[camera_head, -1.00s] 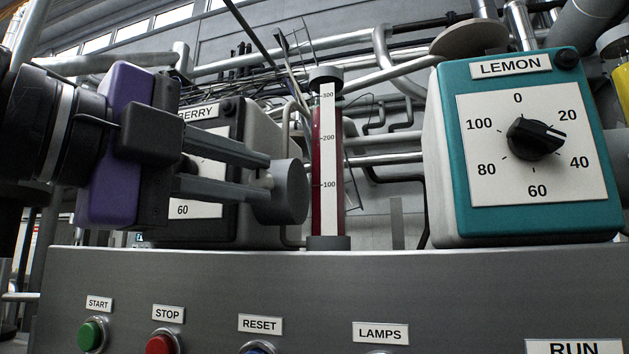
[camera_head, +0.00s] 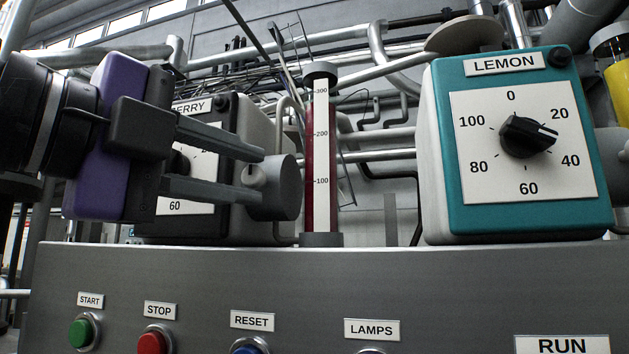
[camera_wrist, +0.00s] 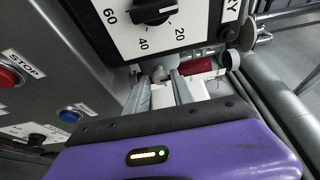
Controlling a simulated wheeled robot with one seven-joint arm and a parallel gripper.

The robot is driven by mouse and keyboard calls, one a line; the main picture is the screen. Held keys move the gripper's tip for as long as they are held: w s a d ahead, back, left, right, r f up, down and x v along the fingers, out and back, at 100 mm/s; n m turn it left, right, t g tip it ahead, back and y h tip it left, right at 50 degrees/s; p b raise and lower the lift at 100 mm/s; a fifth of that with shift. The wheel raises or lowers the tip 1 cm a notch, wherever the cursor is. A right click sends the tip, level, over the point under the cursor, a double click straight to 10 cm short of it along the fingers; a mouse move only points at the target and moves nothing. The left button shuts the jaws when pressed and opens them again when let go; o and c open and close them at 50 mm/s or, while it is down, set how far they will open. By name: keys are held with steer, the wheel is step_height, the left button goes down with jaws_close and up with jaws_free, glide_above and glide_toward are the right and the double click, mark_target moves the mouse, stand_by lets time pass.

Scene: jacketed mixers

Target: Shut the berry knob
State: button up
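The BERRY box (camera_head: 225,215) is dark, with a white dial, and stands behind my gripper in the head view. In the head view the gripper hides most of that dial. My gripper (camera_head: 258,173) has a purple body and two grey fingers, spread apart. The fingertips are by a grey round piece (camera_head: 283,187) with a small pale part between them; contact cannot be told. The fingers also show in the wrist view (camera_wrist: 162,78), below the knob.
A red-filled gauge tube (camera_head: 320,150) stands right of the fingertips. The teal LEMON box (camera_head: 440,180) stands further right. The grey panel (camera_head: 300,272) below carries START (camera_head: 82,332), STOP (camera_head: 152,343) and RESET (camera_head: 248,346) buttons.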

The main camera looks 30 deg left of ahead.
steer(key=s+a, duration=0.1)
steer(key=s, duration=0.6)
steer(key=shift+s, duration=0.4)
steer(key=shift+a, duration=0.1)
